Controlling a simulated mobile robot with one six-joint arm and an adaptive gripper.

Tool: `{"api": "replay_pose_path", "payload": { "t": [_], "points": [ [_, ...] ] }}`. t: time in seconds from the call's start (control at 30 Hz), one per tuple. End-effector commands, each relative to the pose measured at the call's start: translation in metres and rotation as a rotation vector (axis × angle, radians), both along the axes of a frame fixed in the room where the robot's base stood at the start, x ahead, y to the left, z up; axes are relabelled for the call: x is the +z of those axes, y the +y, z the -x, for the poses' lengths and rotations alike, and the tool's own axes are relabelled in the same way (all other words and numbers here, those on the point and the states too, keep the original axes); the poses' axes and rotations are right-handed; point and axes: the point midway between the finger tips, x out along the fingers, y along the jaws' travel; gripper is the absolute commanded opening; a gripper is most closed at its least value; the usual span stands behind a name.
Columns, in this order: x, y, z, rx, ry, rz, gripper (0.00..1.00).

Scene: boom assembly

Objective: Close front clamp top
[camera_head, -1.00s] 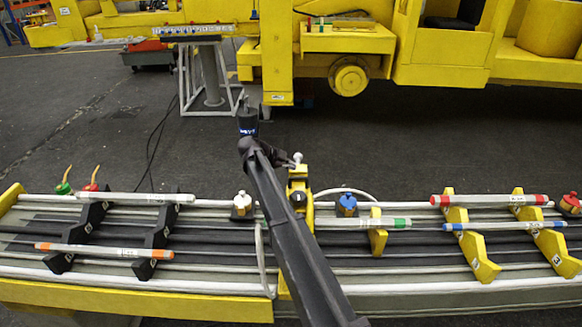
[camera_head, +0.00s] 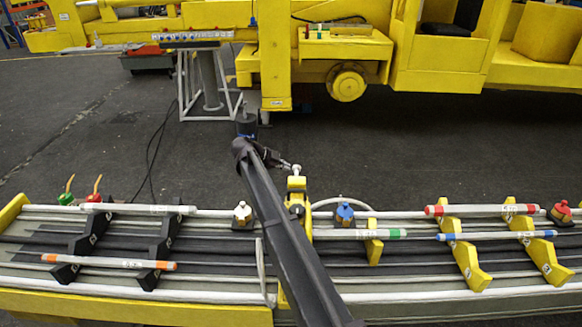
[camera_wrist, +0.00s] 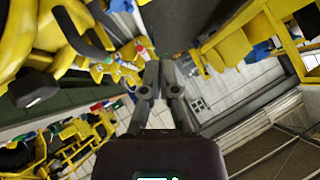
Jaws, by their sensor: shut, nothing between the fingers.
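The yellow front clamp (camera_head: 296,185) sits on the rail bed in the middle of the head view. Its top part stands upright, with a pale tip (camera_head: 296,169) at its upper end; a dark round part shows lower down. My gripper (camera_head: 286,165) is just left of that tip; I cannot tell whether it touches it. In the wrist view my gripper's two grey fingers (camera_wrist: 160,70) lie close together with nothing between them. I cannot surely pick out the clamp in that view. My arm hides part of the bed left of and below the clamp.
Coloured-end white tubes lie on black brackets (camera_head: 84,236) at left and yellow brackets (camera_head: 467,255) at right. Red, green, white and blue fittings (camera_head: 344,213) stand along the bed. A large yellow machine (camera_head: 440,65) stands behind, across open dark floor (camera_head: 430,140).

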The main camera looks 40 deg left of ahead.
Motion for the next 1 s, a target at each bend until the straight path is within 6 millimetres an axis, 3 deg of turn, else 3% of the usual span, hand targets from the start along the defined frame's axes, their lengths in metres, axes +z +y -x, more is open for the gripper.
{"api": "replay_pose_path", "payload": {
  "t": [0.5, 1.0],
  "points": [
    [0.045, 0.03, 0.024, -0.004, -0.001, 0.0, 0.0],
    [0.055, 0.039, 0.032, -0.005, 0.0, -0.001, 0.0]
  ]
}}
